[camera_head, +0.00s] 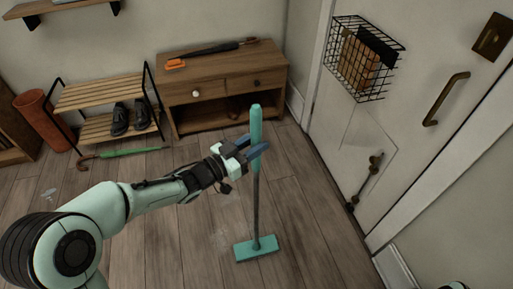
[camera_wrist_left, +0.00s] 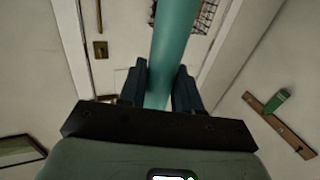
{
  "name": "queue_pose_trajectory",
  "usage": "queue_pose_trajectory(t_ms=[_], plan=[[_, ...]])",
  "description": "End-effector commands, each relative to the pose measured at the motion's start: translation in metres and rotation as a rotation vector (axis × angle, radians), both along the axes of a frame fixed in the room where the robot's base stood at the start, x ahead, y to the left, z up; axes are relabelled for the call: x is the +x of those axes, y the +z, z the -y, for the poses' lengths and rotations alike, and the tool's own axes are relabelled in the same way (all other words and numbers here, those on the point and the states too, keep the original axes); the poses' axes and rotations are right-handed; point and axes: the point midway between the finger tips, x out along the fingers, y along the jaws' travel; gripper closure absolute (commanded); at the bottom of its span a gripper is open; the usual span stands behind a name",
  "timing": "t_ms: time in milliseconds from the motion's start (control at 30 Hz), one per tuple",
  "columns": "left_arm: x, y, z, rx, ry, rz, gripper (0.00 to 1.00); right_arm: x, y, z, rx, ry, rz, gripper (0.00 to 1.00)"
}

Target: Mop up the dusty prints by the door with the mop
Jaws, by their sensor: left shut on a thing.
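The mop (camera_head: 256,205) stands nearly upright, with a teal grip, a dark shaft and a flat teal head that looks to be on the wooden floor. My left gripper (camera_head: 250,150) is shut on its teal grip; the left wrist view shows the grip (camera_wrist_left: 172,50) between the two dark fingers (camera_wrist_left: 158,88). Faint pale dusty prints (camera_head: 221,240) show on the floor just left of the mop head. Another pale patch (camera_head: 48,194) lies further left. The white door (camera_head: 415,115) is at the right. My right gripper is not in view.
A wooden cabinet (camera_head: 222,66) stands at the back wall. Left of it are a slatted rack (camera_head: 95,96) with dark shoes (camera_head: 131,117) and an orange bin (camera_head: 38,110). A green umbrella (camera_head: 128,152) lies on the floor before the rack. A wire basket (camera_head: 362,62) hangs on the door.

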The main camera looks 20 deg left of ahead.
Motion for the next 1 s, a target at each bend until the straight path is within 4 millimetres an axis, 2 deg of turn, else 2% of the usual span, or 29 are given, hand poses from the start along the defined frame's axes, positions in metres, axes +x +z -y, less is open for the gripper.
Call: queue_pose_trajectory(t_ms=[1000], plan=[[0.044, -0.003, -0.031, 0.007, 0.002, 0.001, 1.0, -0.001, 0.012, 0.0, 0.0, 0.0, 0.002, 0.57]])
